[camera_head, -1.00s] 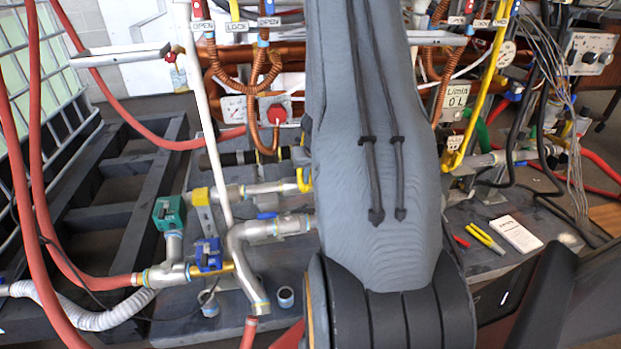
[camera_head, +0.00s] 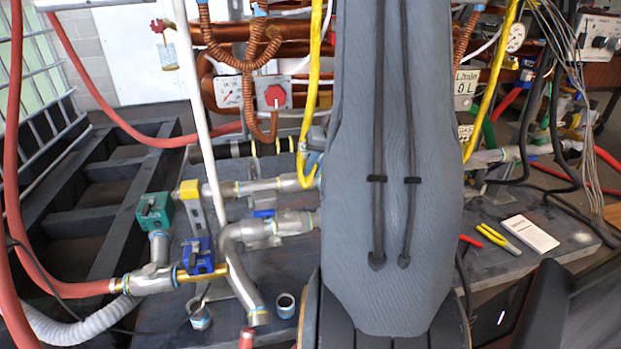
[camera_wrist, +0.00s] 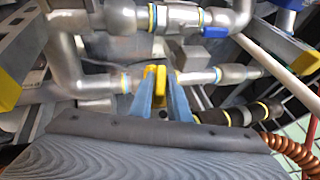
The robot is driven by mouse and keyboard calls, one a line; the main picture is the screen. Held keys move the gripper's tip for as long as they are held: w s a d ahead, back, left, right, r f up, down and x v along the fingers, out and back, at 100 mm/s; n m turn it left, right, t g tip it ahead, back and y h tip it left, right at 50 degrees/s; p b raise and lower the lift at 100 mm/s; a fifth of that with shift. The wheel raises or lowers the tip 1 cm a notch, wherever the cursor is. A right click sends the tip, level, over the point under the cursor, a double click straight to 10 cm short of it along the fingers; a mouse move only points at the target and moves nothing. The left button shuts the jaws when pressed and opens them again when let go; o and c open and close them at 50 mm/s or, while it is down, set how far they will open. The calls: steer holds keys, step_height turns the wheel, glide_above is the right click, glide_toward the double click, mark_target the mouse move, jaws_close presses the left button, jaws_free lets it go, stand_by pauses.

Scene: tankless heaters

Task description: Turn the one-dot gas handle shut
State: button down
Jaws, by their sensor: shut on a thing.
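A yellow handle (camera_wrist: 161,76) shows in the middle of the wrist view, beside a grey metal gas pipe (camera_wrist: 201,77). My gripper (camera_wrist: 155,88) has its two blue fingers on either side of the handle and is shut on it. No dot mark can be made out, so I cannot tell from the frames whether it is the one-dot handle. In the head view my grey arm hides the gripper, and the pipe (camera_head: 258,186) runs toward it from the left.
A second pipe with a blue valve lever (camera_head: 264,213) lies close in front. A yellow hose (camera_head: 313,75) hangs just left of my arm. Green (camera_head: 154,210) and blue (camera_head: 199,256) valve boxes stand at left. Pliers (camera_head: 497,237) and a white card (camera_head: 530,234) lie at right.

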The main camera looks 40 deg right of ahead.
steer(key=shift+d+f+t+y+b, duration=0.15)
steer(key=shift+t+y+b, duration=0.25)
steer(key=shift+y+b, duration=0.55)
steer(key=shift+s+f+m+t+y+b, duration=0.1)
steer(key=shift+m+t+y+b, duration=0.4)
steer(key=shift+b, duration=0.5)
steer(key=m+t+y, duration=0.1)
steer(key=t+y, duration=0.2)
steer(key=y, duration=0.1)
steer(key=shift+t, duration=0.4)
steer(key=shift+y, duration=0.25)
steer(key=c, duration=1.8)
jaws_free()
steer(key=shift+d, duration=0.1)
